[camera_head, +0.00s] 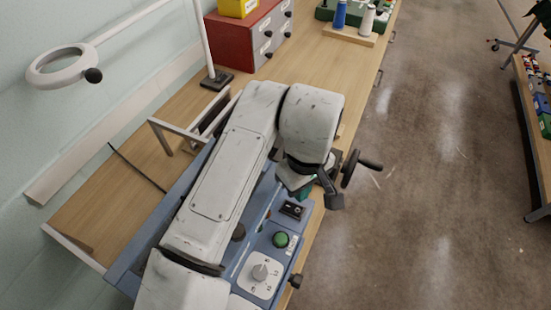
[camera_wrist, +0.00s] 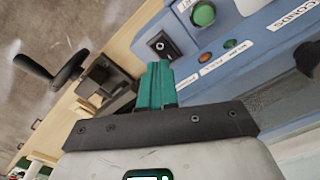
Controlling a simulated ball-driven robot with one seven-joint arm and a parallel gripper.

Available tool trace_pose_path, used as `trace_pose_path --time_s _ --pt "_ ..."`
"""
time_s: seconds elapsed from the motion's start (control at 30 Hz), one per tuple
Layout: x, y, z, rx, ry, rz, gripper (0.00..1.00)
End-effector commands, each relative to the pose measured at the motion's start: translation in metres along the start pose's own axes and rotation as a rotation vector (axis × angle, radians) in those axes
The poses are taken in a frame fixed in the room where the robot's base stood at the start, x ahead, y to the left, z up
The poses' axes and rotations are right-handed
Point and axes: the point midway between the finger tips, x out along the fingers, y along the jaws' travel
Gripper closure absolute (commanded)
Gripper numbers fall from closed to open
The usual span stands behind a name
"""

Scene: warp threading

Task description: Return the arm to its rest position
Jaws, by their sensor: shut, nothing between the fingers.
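My gripper (camera_wrist: 157,80) shows in the wrist view as two teal fingers pressed together, shut and empty. In the head view my gripper (camera_head: 303,193) is mostly hidden under my wrist, with only a bit of teal showing. It hangs over the right side of the blue machine (camera_head: 263,245), close to its switch panel. My white arm reaches across the middle of the head view and covers much of the machine. Whether the fingers touch anything cannot be told.
A green button (camera_head: 280,239), a dial (camera_head: 260,272) and a rocker switch (camera_head: 292,210) are nearby. A red and grey drawer cabinet (camera_head: 250,38) and a ring lamp (camera_head: 66,66) stand behind. The floor (camera_head: 430,180) at right is clear.

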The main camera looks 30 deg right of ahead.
Motion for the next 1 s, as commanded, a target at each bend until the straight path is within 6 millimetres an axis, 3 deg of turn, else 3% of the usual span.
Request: trace_pose_path --time_s 0.17,0.27,0.37,0.6,0.7,0.87,1.0 --pt "0.000 0.000 0.000 0.001 0.001 0.001 1.00" --pt "-0.001 0.011 -0.002 0.018 0.015 0.022 1.00" --pt "-0.006 0.041 -0.007 0.070 0.061 0.085 1.00" --pt "-0.034 0.147 -0.019 0.215 0.251 0.326 1.00" --pt "-0.041 0.177 -0.019 0.236 0.314 0.405 1.00" --pt "-0.039 0.207 -0.013 0.230 0.378 0.489 1.00" --pt "-0.018 0.214 -0.001 0.198 0.393 0.509 1.00"
